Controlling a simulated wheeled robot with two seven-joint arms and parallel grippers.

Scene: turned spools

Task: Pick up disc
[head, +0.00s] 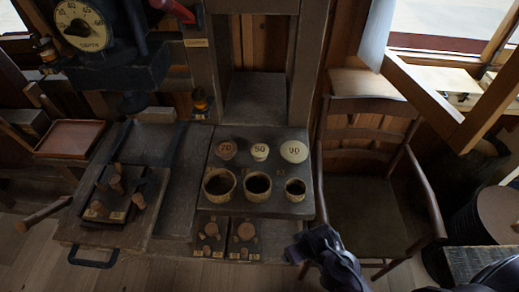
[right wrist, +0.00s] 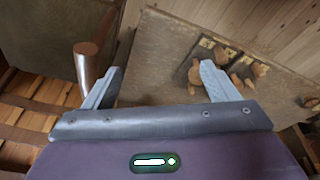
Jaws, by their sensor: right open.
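Three numbered discs lie in a row on the dark bench in the head view: a brown one marked 70 (head: 227,149), a small cream one that seems marked 50 (head: 260,151), and a larger pale one marked 90 (head: 294,151). Smaller round brown pieces (head: 211,229) lie in low trays at the bench front. My right gripper (head: 303,247) is at the lower middle, in front of the bench and apart from the discs. In the right wrist view its fingers (right wrist: 160,68) are spread with nothing between them. My left gripper is not in view.
Three round wooden cups (head: 257,186) stand in front of the discs. A tray with pegs (head: 120,192) is at the left. A chair (head: 368,205) stands right of the bench. In the wrist view a brown post (right wrist: 90,64) is near the left finger.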

